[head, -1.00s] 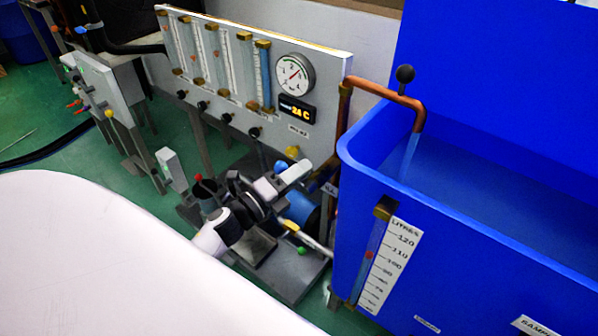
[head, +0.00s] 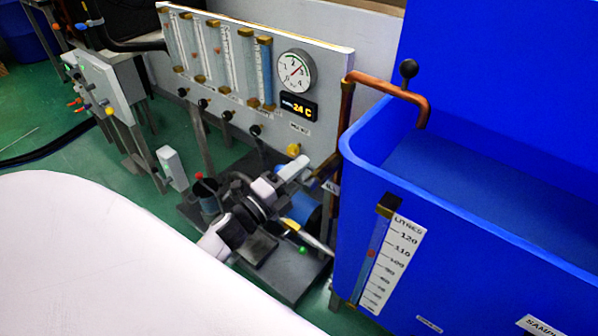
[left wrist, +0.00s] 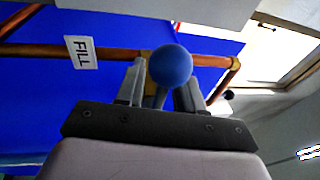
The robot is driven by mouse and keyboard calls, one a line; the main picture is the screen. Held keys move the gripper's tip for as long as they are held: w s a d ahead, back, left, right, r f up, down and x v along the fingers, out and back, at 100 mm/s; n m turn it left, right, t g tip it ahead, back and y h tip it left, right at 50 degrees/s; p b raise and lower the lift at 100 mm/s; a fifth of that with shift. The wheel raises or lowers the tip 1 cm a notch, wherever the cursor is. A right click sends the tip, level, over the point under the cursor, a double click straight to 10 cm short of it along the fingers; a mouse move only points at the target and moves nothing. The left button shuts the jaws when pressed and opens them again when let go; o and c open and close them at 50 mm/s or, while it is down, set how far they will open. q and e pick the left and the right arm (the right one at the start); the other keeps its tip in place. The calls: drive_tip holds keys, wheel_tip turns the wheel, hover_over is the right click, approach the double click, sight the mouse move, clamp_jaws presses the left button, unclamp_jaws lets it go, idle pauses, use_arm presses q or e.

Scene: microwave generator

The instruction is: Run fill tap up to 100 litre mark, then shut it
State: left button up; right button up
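The blue tank (head: 455,240) stands at the right. Its litre gauge (head: 376,262) has a red float (head: 372,253) at about the 100 mark. A copper spout (head: 400,93) bends over the tank rim, and no water stream shows below it. The fill tap's blue ball knob (left wrist: 170,65) is in the left wrist view, near a FILL label (left wrist: 81,52). My left gripper (head: 302,170) is at the tap beside the pipe. In the left wrist view its fingers (left wrist: 160,88) stand apart, either side of the knob's stem. In the head view my gripper hides the knob. My right gripper is out of view.
A panel (head: 330,75) with flow tubes, a dial (head: 295,72) and a 24 C display (head: 298,107) stands behind the tap. A yellow knob (head: 293,150) is close above my left gripper. A grey control box (head: 108,85) stands at the left.

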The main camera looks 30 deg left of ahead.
use_arm(q)
drive_tip(key=v, duration=0.7)
drive_tip(key=shift+f, duration=0.1)
idle(0.5)
drive_tip(key=s+d+f+n+g+y, duration=0.3)
drive_tip(key=s+d+f+n+g, duration=0.65)
drive_tip(key=n, duration=0.85)
drive_tip(key=s+d+r+p, duration=0.1)
drive_tip(key=s+r+p, duration=0.2)
drive_tip(key=r+p, duration=0.5)
drive_tip(key=p, duration=0.4)
drive_tip(key=shift+p, duration=0.4)
